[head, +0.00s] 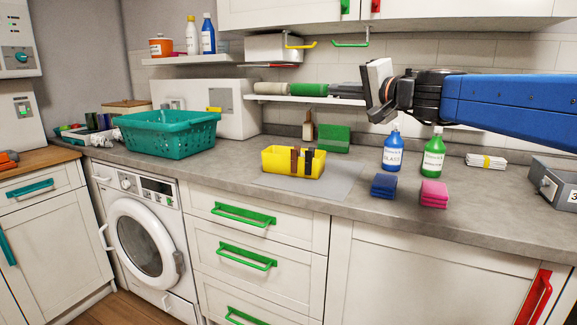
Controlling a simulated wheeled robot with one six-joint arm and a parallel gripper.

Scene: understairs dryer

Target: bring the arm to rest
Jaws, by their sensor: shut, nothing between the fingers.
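My blue arm (520,105) reaches in from the right edge, roughly level, above the right part of the worktop. The fingertips are seen from the side and are hard to tell apart.
Below stand a blue bottle (394,150), a green bottle (433,154), navy cloths (384,186) and pink cloths (434,193). A yellow bin (279,163) sits on a grey mat (340,182). A teal basket (168,141) stands left, above the dryer (142,243). Cabinets (400,10) hang overhead.

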